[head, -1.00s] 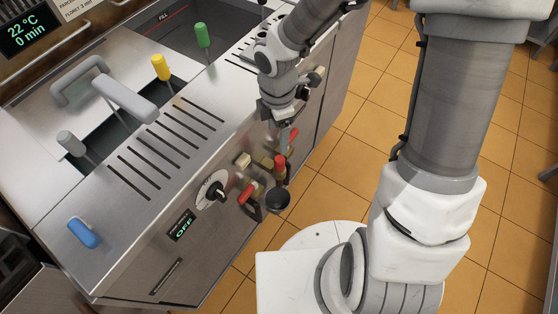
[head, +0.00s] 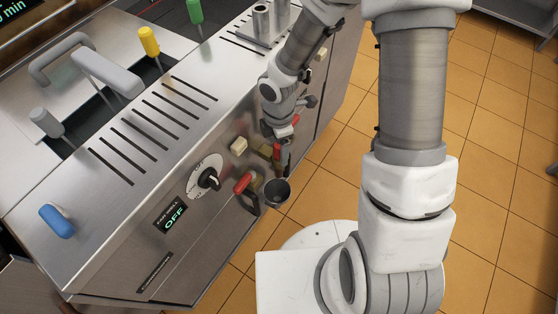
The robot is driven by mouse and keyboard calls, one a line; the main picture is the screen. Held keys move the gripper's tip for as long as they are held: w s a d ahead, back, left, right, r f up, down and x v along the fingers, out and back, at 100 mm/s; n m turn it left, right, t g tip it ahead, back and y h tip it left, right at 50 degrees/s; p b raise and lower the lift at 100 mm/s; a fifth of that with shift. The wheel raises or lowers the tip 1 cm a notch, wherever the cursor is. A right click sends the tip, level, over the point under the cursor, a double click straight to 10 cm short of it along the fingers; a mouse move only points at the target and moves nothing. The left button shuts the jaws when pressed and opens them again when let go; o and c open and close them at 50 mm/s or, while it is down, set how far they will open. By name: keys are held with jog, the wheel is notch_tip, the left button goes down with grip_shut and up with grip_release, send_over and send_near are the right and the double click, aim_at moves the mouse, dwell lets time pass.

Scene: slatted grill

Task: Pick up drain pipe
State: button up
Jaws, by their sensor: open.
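A dark, round, open-ended piece (head: 277,193), which looks like the drain pipe, sits low at the front of the steel unit beside the red-handled valves. My gripper (head: 283,160) is just above it, pointing down along the front panel. It is open, but its fingers are small and dark against the valve parts. I cannot tell whether they touch the pipe. The pipe's upper end and its joint to the valve are partly hidden by my gripper.
A red-handled lever (head: 243,182), a brass fitting (head: 266,151) and a control knob (head: 208,180) stick out near my gripper.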

jog(key=shift+f, duration=0.95)
grip_shut()
jog(key=shift+r, duration=0.1)
notch_tip(320, 180, up, 18)
jog(key=p, duration=0.7)
jog(key=shift+p, duration=0.35)
